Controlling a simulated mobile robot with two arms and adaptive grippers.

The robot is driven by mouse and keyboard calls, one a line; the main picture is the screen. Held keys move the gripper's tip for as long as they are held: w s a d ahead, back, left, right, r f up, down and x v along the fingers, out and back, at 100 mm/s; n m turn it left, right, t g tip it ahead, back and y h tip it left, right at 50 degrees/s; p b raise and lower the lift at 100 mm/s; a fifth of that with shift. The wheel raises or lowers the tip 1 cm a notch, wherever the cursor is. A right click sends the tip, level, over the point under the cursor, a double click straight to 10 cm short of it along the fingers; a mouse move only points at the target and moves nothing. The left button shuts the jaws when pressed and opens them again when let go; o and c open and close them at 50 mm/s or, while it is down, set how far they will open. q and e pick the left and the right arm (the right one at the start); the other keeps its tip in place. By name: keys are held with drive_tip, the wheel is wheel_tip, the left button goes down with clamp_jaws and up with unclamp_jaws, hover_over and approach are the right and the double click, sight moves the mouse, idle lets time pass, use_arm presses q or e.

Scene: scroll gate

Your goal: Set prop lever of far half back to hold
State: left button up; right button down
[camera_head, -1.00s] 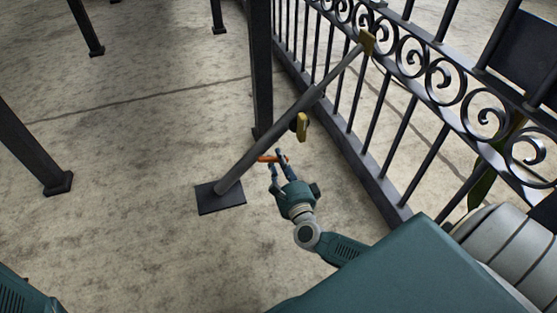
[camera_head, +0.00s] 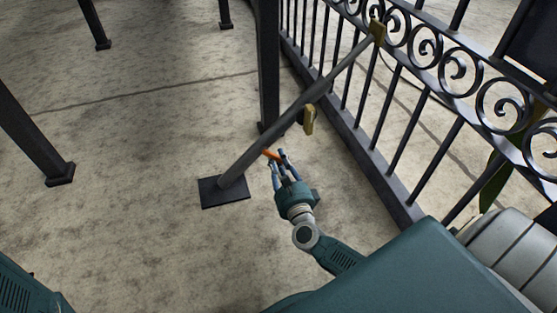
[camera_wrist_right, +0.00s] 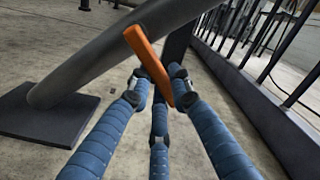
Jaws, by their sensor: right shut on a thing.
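The orange prop lever (camera_head: 272,155) sits on the lower part of the slanted grey prop (camera_head: 290,118). The prop runs from a dark floor plate (camera_head: 226,192) up to a brass-coloured bracket on the gate half (camera_head: 340,95). My right gripper (camera_head: 279,160) is beside the prop, on its right side, shut on the lever. In the right wrist view the lever (camera_wrist_right: 148,62) slants down to the right, its lower end between the fingers (camera_wrist_right: 158,90). The lever's joint with the prop is not clear. My left gripper is out of view.
A dark post (camera_head: 268,70) stands behind the prop. A yellow-brass piece (camera_head: 308,120) hangs by the prop, just above my right gripper. The gate's bottom rail (camera_head: 365,165) runs along the right. Concrete floor (camera_head: 130,150) to the left is mostly open.

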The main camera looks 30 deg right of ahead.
drive_tip(key=shift+f, duration=0.1)
drive_tip(key=c, duration=1.5)
unclamp_jaws()
drive_tip(key=shift+c, duration=0.2)
drive_tip(key=shift+s, duration=0.15)
drive_tip(key=v, duration=0.7)
drive_tip(key=shift+s+a, duration=0.1)
drive_tip(key=shift+s, duration=0.05)
drive_tip(key=shift+c, duration=0.2)
